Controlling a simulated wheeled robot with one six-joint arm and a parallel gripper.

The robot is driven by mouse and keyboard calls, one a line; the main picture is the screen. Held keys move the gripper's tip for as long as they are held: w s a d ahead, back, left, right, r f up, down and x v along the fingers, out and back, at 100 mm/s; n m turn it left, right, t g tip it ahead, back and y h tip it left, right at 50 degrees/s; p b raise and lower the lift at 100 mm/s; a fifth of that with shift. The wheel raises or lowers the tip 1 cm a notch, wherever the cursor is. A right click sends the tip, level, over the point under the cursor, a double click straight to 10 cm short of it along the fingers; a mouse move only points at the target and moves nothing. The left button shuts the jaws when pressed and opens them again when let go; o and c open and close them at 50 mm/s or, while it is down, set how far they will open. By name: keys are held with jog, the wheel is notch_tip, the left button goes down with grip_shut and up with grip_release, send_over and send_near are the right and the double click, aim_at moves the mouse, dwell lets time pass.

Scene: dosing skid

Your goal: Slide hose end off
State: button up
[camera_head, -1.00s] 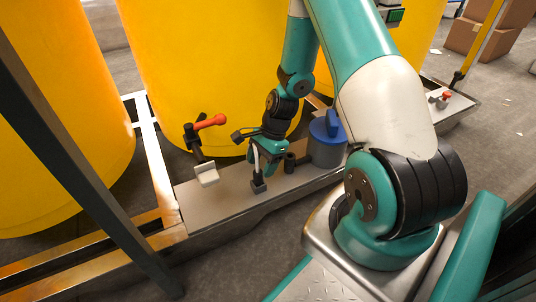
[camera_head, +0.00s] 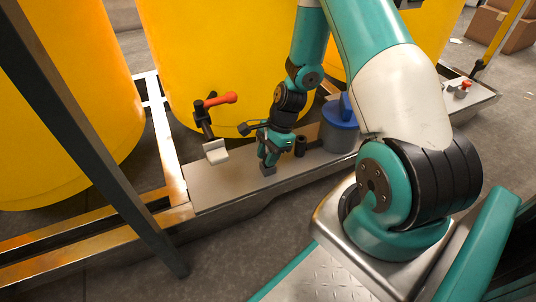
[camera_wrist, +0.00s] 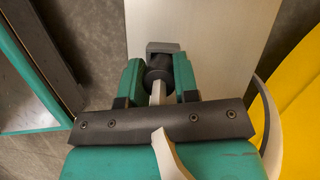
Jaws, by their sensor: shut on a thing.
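The hose end (camera_wrist: 158,66) is a dark round sleeve on a pale hose (camera_wrist: 158,95), seen in the wrist view between two green fingers. My gripper (camera_wrist: 158,80) is shut on it, with one finger on each side. A grey block (camera_wrist: 165,46) sits just beyond the hose end on the metal skid surface; whether the two are joined cannot be told. In the head view my gripper (camera_head: 267,157) is low over the skid, right above the small grey block (camera_head: 268,170). The fingers hide the hose end there.
A red-handled valve (camera_head: 217,99) and a pale bracket (camera_head: 216,152) stand left of my gripper. A dark upright cylinder (camera_head: 301,146) and a blue-lidded pot (camera_head: 340,125) stand close on the right. Large yellow tanks (camera_head: 210,60) rise behind. The skid top (camera_head: 225,190) is bare in front.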

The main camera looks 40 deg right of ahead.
jog(key=shift+r+p, duration=2.85)
jog(key=shift+p, duration=0.15)
